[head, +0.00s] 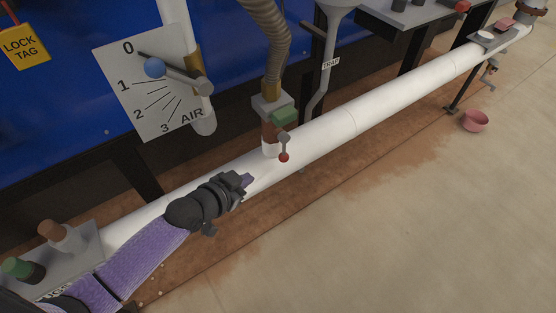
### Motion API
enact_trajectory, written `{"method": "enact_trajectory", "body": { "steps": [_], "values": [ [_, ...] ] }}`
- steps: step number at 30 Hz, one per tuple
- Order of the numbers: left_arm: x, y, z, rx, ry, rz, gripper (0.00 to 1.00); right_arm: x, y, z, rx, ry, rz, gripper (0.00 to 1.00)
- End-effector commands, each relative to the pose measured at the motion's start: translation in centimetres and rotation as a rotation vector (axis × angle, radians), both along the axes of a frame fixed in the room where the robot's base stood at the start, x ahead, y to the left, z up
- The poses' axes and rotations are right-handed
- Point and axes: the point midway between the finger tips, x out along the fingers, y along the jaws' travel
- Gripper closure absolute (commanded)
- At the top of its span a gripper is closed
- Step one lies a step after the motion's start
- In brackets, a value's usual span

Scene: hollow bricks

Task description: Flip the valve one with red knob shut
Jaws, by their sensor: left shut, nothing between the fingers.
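The valve with the red knob (284,157) sits on a short branch that rises from the white pipe, near the middle of the head view. Its short grey lever (284,143) points down, with the red knob at the lower end. A green block (285,117) is just above the lever. My left gripper (248,179) is shut and empty, in front of the white pipe. It is below and left of the red knob and looks apart from it. My right gripper is not in view.
The white pipe (350,120) runs from lower left to upper right. An AIR dial plate with a blue knob (154,68) is at upper left. A pink bowl (475,121) sits on the floor at right. The floor (400,230) in front is otherwise clear.

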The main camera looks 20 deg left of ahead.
Motion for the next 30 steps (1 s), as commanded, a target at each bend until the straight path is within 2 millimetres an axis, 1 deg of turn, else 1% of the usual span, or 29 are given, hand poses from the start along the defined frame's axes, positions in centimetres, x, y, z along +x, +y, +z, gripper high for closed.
{"method": "enact_trajectory", "body": {
  "steps": [1,5,9,15,18,23,30],
  "values": [
    [0.6,-0.2,-0.8,-0.001,-0.001,0.000,1.00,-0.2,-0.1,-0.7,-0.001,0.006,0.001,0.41],
    [2.8,-0.9,-2.4,-0.003,0.002,0.001,1.00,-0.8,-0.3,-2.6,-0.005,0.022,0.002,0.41],
    [5.4,-1.7,-4.0,-0.002,0.004,0.000,1.00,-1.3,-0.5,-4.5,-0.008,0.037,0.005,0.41],
    [8.9,-2.8,-5.9,-0.002,0.004,0.000,1.00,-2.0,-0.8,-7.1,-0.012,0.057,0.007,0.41],
    [10.1,-3.2,-6.4,-0.002,0.004,0.000,1.00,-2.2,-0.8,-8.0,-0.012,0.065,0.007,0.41],
    [11.2,-3.5,-6.6,0.000,0.002,-0.001,1.00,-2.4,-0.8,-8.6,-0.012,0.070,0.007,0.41],
    [11.4,-3.5,-6.3,0.000,0.001,0.000,1.00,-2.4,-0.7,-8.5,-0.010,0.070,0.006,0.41]
  ]
}}
